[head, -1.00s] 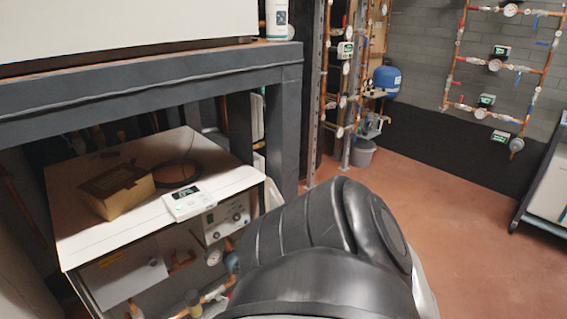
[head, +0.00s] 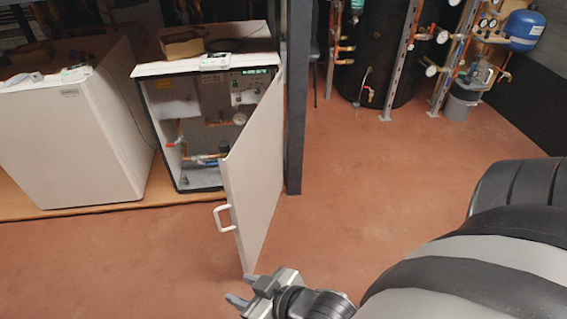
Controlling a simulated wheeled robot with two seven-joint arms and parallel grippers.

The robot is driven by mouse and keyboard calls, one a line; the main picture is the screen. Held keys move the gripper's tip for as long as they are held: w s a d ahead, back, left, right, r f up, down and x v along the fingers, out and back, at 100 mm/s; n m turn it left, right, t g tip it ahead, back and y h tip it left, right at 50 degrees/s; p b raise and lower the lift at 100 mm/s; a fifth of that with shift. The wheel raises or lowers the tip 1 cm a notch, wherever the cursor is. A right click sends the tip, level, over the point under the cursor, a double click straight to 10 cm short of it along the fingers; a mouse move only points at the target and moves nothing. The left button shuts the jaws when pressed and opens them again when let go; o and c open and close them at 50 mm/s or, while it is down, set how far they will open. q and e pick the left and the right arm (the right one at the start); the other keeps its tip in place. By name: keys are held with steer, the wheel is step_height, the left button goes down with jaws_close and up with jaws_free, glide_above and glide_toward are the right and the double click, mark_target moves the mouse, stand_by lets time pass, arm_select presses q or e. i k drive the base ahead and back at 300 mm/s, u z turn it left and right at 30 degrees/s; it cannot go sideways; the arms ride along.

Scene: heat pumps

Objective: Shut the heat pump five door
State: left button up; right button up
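The heat pump (head: 160,100) with the open front stands at the left centre, and its pipes, gauge and control panel show inside. Its white door (head: 256,165) is swung wide open on the right side, out over the floor. A white handle (head: 223,217) sits on the door's free edge side. My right gripper (head: 240,290) is low in the picture, just below the door's bottom corner, with its two fingers apart and nothing between them. I cannot tell whether it touches the door. My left gripper is not in view.
A closed white heat pump (head: 75,140) stands to the left. A dark post (head: 297,100) rises behind the door. A black tank (head: 375,50), pipes and a grey bucket (head: 462,103) are at the back. The reddish floor (head: 370,180) is clear at centre.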

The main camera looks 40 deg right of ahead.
mark_target(253, 172)
steer(key=z, duration=1.05)
steer(key=i, duration=1)
steer(key=u, duration=0.8)
steer(key=k, duration=1.25)
steer(key=z, duration=0.7)
steer(key=i, duration=0.5)
steer(key=z, duration=0.05)
